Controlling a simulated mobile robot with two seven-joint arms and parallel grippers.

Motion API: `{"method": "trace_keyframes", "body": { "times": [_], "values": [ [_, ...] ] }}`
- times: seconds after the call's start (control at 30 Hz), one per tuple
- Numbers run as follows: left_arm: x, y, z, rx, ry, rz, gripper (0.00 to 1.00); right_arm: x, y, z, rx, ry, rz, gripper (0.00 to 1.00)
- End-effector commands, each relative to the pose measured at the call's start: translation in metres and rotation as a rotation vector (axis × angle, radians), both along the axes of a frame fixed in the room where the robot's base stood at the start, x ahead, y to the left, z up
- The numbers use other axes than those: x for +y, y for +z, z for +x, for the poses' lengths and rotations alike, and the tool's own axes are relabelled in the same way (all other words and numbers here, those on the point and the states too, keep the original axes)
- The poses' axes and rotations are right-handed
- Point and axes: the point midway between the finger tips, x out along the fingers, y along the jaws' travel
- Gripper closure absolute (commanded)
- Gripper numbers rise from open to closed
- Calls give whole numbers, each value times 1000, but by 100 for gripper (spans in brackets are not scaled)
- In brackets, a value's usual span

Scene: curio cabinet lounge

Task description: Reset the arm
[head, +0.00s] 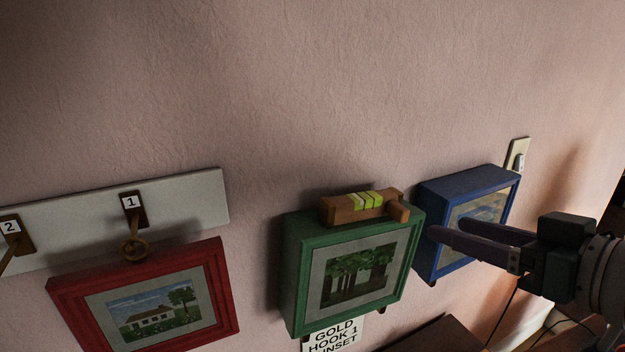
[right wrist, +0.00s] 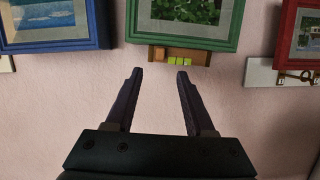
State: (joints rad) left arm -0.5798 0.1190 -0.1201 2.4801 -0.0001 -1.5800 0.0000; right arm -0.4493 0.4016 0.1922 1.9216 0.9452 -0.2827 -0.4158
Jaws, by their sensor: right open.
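My right gripper (head: 432,228) is in front of the blue-framed picture (head: 466,188), to the right of the green-framed picture (head: 300,262). It is open and empty. In the right wrist view the two fingers (right wrist: 156,76) stand apart, with bare wall between them. A wooden spirit level (head: 345,211) with a yellow-green vial lies on top of the green frame. The level also shows in the right wrist view (right wrist: 160,55), beside the green frame's edge. My left gripper is in neither view.
A red-framed picture (head: 62,292) hangs at the left, below a pale board (head: 180,200) with hooks numbered 1 (head: 131,206) and 2 (head: 14,232). A sign (head: 335,335) is below the green frame. A light switch (head: 517,154) is at the right. The upper wall is clear.

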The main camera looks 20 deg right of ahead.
Motion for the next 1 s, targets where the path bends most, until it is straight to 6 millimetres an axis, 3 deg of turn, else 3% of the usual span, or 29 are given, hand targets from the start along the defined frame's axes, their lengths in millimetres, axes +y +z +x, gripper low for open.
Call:
{"method": "trace_keyframes", "body": {
  "times": [0.13, 0.23, 0.3, 0.4, 0.5, 0.67, 0.7, 0.77, 1.0],
  "values": [
    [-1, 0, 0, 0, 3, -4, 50, 14, -5, -5, 36, 35, -1, 46],
    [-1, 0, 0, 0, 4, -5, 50, 50, -23, -21, 148, 129, -20, 46],
    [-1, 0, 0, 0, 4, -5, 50, 81, -39, -42, 274, 206, -47, 46],
    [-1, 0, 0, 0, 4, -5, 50, 111, -58, -79, 472, 268, -107, 46],
    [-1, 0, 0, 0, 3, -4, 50, 121, -67, -114, 646, 262, -165, 46],
    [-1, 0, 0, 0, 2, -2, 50, 116, -65, -165, 883, 154, -228, 46],
    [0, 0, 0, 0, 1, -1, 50, 113, -61, -178, 937, 114, -236, 46],
    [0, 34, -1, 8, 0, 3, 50, 110, -26, -177, 939, 110, -241, 46],
    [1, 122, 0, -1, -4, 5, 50, 110, 58, -176, 938, 114, -244, 46]
  ]
}}
